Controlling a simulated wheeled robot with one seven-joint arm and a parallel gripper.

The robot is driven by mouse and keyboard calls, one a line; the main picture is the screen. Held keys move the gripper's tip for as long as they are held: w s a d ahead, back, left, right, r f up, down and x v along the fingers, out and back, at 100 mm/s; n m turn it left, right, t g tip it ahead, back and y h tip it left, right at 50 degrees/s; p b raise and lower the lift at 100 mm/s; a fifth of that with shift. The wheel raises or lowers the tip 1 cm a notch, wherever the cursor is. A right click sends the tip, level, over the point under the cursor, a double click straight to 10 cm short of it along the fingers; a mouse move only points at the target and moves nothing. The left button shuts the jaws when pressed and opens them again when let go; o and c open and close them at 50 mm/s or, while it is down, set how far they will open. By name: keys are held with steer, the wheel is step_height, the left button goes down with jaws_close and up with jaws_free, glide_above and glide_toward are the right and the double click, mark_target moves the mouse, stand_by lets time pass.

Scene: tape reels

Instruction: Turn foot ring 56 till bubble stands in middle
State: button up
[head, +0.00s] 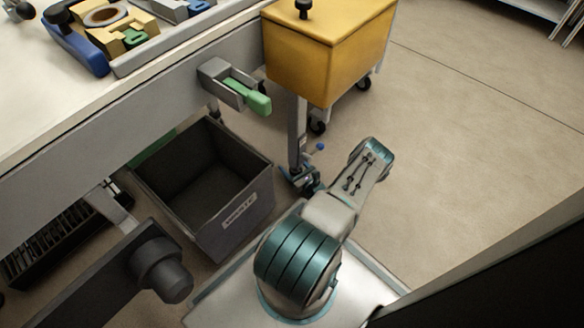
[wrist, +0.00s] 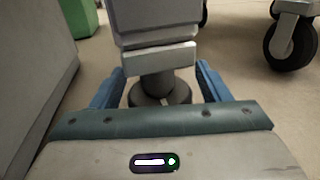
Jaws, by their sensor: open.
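In the wrist view a grey table leg (wrist: 157,22) ends in a lighter collar (wrist: 158,58), with a dark stem (wrist: 157,86) and a round black foot (wrist: 148,99) below. I cannot tell which part is ring 56; no number is readable. My gripper (wrist: 162,72) is open, one blue finger on each side of the leg's lower end. Its fingers look apart from the stem, and its palm hides the front of the foot. In the head view my gripper (head: 303,179) is low beside the leg (head: 297,135). I cannot make out a bubble in either view.
A dark waste bin (head: 259,205) stands left of my gripper. A yellow cart (head: 330,60) on black casters (head: 317,127) is behind it. A grey bracket with a green handle (head: 248,97) juts from the table edge (head: 150,105). The floor (head: 470,130) at right is clear.

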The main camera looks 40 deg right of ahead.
steer(key=shift+w, duration=0.1)
steer(key=c, duration=1)
steer(key=shift+a+n+y, duration=0.25)
steer(key=shift+n+y, duration=0.95)
steer(key=shift+y, duration=0.7)
steer(key=shift+a+n+y, duration=0.2)
steer(key=shift+n+y, duration=1)
steer(key=shift+y, duration=0.7)
steer(key=o, duration=1)
steer(key=v, duration=0.4)
steer(key=p+v, duration=0.1)
steer(key=v, duration=0.4)
steer(key=p+v, duration=0.1)
steer(key=v, duration=0.4)
steer(key=shift+r, duration=0.3)
